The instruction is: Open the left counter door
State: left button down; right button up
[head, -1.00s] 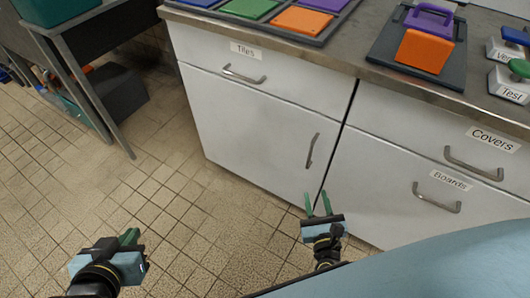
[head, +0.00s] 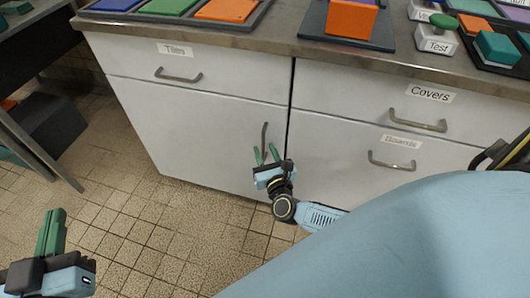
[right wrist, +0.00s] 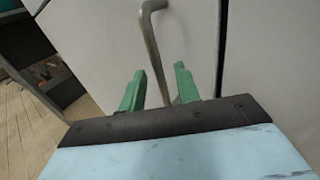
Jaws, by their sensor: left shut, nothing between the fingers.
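The left counter door (head: 190,135) is a white panel below the Tiles drawer, and it is shut. Its vertical metal handle (head: 264,140) is near its right edge. My right gripper (head: 266,154) is open at the lower end of this handle. In the right wrist view the handle (right wrist: 152,45) runs down toward the space between the two green fingers (right wrist: 158,88); I cannot tell whether they touch it. My left gripper (head: 50,232) is shut and empty, above the tiled floor at the lower left, far from the door.
The Tiles drawer (head: 215,75) is above the door. The Covers drawer (head: 350,95) and Boards drawer (head: 330,150) are to the right, both shut. A dark table (head: 30,145) stands at the left. The floor before the door is clear.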

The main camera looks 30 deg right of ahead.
jog(key=shift+w+d, duration=0.1)
jog(key=shift+w, duration=0.15)
grip_shut()
jog(key=shift+s, duration=0.1)
